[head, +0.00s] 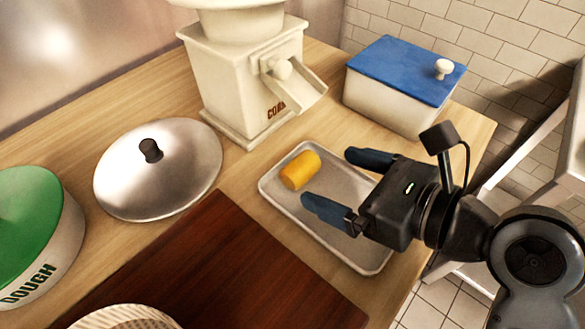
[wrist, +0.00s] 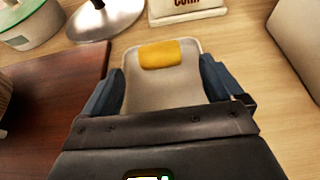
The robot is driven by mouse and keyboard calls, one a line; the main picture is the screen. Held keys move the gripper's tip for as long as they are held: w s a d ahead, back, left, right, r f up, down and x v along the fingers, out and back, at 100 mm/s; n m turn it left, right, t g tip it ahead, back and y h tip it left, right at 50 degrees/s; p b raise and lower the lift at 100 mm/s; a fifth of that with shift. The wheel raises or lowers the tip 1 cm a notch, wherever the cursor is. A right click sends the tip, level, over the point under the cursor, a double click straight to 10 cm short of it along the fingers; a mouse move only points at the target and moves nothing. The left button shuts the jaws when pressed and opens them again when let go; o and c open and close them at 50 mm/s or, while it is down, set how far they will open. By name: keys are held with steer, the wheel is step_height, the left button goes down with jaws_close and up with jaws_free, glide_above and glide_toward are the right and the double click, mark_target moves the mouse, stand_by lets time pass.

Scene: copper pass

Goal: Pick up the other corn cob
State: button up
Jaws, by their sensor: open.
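A short yellow corn cob (head: 300,170) lies in the far left end of a shallow grey-white tray (head: 345,256) on the counter. It also shows in the wrist view (wrist: 161,54), ahead of and between my fingers. My gripper (head: 337,182) is open and empty above the tray, to the right of the cob, with its dark blue fingers pointing toward it. In the wrist view, my gripper (wrist: 162,82) has one finger on each side of the tray. The fingers are apart from the cob. Only one cob is in view.
A white corn mill (head: 245,80) with a chute stands behind the tray. A blue-lidded box (head: 390,105) stands at the back right. A silver lid (head: 180,180), a dark wooden board (head: 215,270) and a green-lidded dough tub (head: 45,235) are to the left.

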mark_target(308, 169)
steer(key=x, duration=0.7)
steer(key=shift+w+a, duration=0.2)
steer(key=shift+a, duration=0.1)
steer(key=c, duration=1.1)
